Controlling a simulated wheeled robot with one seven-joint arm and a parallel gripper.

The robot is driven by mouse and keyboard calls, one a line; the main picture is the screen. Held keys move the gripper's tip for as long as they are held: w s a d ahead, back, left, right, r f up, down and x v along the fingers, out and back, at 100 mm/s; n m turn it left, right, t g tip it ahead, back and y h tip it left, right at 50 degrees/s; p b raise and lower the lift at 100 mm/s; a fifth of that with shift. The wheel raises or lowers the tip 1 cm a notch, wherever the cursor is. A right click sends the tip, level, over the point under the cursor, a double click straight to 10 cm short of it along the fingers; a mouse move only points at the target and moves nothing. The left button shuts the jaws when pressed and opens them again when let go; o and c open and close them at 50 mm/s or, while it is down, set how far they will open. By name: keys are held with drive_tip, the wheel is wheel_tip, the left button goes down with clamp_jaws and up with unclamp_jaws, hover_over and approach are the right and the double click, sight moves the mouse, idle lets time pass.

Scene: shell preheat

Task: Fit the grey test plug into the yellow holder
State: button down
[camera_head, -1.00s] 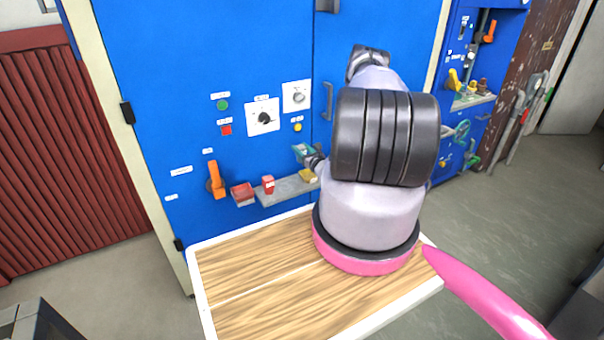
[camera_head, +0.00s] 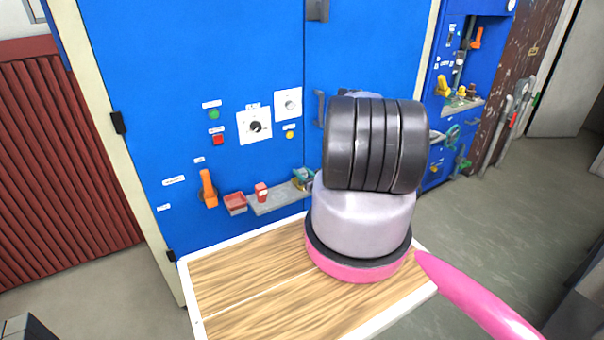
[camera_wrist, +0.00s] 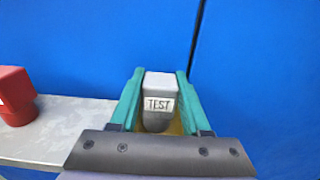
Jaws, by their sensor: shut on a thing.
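The grey test plug (camera_wrist: 160,88), labelled TEST, is between the teal fingers of my gripper (camera_wrist: 160,76) in the wrist view, and the fingers are shut on it. The yellow holder (camera_wrist: 176,126) shows only as a small patch of yellow around the plug's lower end, mostly hidden by the plug and fingers. In the head view my gripper (camera_head: 303,178) is low at the right part of the grey shelf, right over the holder (camera_head: 298,187). I cannot tell whether the plug is seated in the holder or just above it.
The grey shelf (camera_head: 275,200) runs along the blue cabinet (camera_head: 250,60). A red block (camera_head: 261,192) stands on it, left of my gripper, and also shows in the wrist view (camera_wrist: 15,95). A red tray (camera_head: 235,203) and an orange handle (camera_head: 208,188) are further left.

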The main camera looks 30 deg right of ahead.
drive_tip(key=shift+f, duration=0.25)
drive_tip(key=shift+c, duration=1.8)
unclamp_jaws()
drive_tip(key=shift+s+r, duration=0.15)
drive_tip(key=shift+r, duration=0.15)
drive_tip(key=s, duration=1.1)
drive_tip(key=shift+s+d, duration=0.2)
drive_tip(key=shift+s, duration=0.2)
